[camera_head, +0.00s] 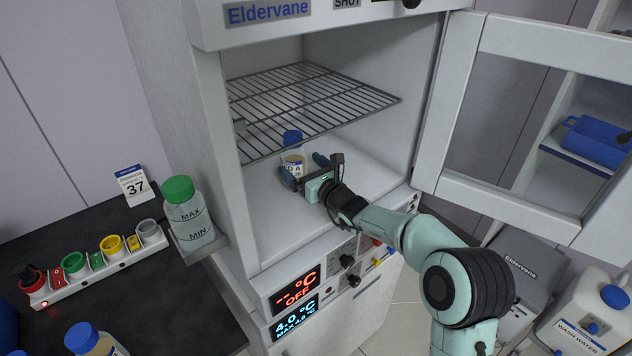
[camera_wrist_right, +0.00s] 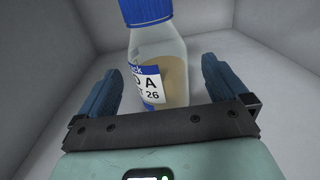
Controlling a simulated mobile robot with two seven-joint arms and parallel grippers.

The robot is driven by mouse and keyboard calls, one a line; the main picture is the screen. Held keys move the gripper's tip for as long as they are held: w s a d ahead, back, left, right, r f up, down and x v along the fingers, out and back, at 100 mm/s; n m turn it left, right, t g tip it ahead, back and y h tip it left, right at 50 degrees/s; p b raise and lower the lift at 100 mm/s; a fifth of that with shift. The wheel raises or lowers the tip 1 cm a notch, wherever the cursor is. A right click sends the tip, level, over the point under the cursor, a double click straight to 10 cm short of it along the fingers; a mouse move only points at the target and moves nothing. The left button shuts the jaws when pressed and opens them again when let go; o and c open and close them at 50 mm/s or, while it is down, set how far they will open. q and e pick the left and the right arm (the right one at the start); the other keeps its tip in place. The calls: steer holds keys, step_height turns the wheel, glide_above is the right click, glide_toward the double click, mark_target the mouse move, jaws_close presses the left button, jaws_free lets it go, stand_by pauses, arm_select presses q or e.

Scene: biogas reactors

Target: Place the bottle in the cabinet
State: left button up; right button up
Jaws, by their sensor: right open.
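The bottle (camera_head: 294,163) has a blue cap, a white and blue label and tan contents. It stands upright on the floor of the open cabinet (camera_head: 270,207), below the wire shelf (camera_head: 310,100). My right gripper (camera_head: 305,172) reaches into the cabinet with its fingers on either side of the bottle. In the right wrist view the bottle (camera_wrist_right: 158,75) stands between the open blue fingers of the gripper (camera_wrist_right: 162,85), with gaps on both sides. The lower part of the bottle is partly hidden by the gripper. My left gripper is not in view.
The cabinet door (camera_head: 510,120) stands open to the right. A green-capped bottle (camera_head: 188,213) sits in a holder left of the cabinet. A row of coloured sockets (camera_head: 95,262) and another blue-capped bottle (camera_head: 92,340) are on the dark bench. A wash water jug (camera_head: 585,315) is at lower right.

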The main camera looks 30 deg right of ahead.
steer(key=s+b, duration=0.1)
steer(key=s, duration=0.5)
steer(key=shift+s+d, duration=0.1)
steer(key=shift+s, duration=0.3)
